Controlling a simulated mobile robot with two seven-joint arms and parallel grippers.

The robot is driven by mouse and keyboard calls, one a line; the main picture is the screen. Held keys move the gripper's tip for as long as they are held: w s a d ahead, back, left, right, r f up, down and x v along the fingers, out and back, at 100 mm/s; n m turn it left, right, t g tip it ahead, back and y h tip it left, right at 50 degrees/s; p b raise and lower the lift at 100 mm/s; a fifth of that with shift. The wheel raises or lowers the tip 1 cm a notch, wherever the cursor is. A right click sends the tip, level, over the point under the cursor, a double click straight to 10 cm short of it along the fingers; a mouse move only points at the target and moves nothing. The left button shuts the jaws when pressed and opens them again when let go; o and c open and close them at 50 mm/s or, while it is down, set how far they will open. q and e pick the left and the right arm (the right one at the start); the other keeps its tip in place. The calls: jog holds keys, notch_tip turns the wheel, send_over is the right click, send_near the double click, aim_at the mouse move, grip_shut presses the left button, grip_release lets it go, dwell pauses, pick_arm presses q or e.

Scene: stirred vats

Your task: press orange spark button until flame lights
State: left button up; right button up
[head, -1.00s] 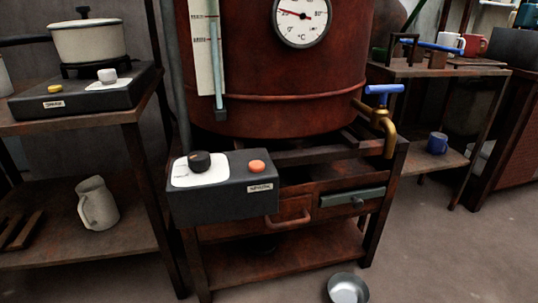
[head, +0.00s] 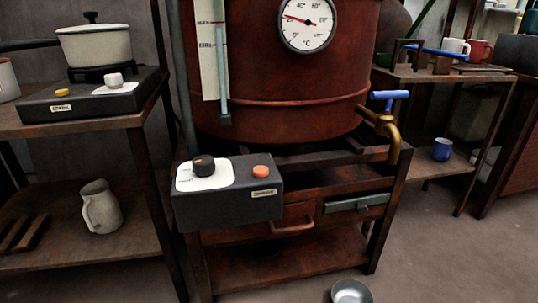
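The orange spark button (head: 262,172) sits on the right part of the top of a dark grey control box (head: 228,203). A black knob (head: 203,166) stands on a white plate on the same box, left of the button. The box is fixed at the front of the stand under a large rust-red vat (head: 285,85). No flame shows under the vat. Neither of my grippers is in the head view.
A brass tap with a blue handle (head: 389,96) sticks out at the vat's right. A left table (head: 70,128) holds a cream pot (head: 95,46) on a second burner box (head: 82,97). A metal bowl (head: 351,292) is on the floor. The space before the control box is clear.

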pick_arm(q)
jog(key=shift+d, duration=0.15)
grip_shut()
dwell(0.9)
